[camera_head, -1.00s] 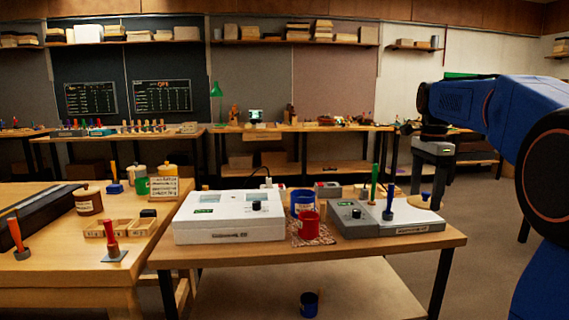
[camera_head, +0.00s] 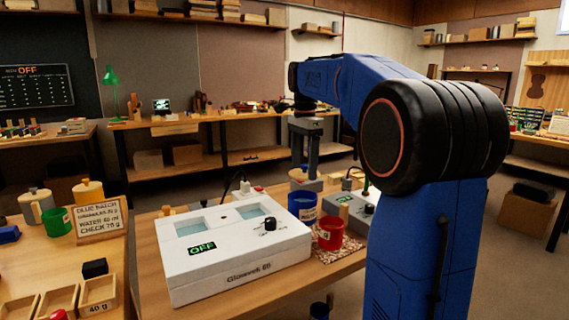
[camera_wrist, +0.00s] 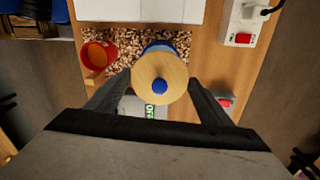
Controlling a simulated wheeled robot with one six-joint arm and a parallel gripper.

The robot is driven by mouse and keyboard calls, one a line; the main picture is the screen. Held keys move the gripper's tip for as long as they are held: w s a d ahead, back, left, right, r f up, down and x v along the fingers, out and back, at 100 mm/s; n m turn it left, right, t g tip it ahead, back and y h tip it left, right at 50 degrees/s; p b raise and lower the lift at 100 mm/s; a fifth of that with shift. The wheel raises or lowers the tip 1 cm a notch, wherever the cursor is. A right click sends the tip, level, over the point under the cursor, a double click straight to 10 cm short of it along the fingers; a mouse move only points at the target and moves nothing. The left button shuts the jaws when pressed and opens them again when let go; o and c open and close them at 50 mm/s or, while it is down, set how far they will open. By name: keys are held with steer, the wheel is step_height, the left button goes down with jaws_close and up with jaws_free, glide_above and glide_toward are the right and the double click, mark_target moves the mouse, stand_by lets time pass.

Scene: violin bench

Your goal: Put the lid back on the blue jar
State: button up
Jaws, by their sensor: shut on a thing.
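My gripper (camera_head: 306,160) is shut on the lid, a round tan wooden disc with a blue knob, in the wrist view (camera_wrist: 160,68). The lid hangs level between the two fingers. The open blue jar (camera_head: 302,206) stands upright on the bench. In the head view the lid (camera_head: 298,174) shows above and behind the jar's rim, apart from it. In the wrist view the lid hides most of the jar, and a blue edge (camera_wrist: 158,47) shows past its far side. The exact gap and alignment between lid and jar cannot be told.
A red cup (camera_head: 330,234) stands close to the blue jar on a speckled mat (camera_head: 338,254). A white glue-work device (camera_head: 232,249) is to the left, a grey device (camera_head: 352,209) behind right. A side table with a recipe card (camera_head: 101,219) is at left.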

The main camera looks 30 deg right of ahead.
step_height(320, 180, down, 6)
steer(key=shift+f, duration=0.15)
stand_by(0.6)
stand_by(0.5)
steer(key=shift+a, duration=0.2)
stand_by(0.3)
steer(key=shift+f, duration=0.15)
stand_by(1.4)
steer(key=o, duration=1.1)
steer(key=shift+o, duration=0.6)
steer(key=shift+r, duration=3.5)
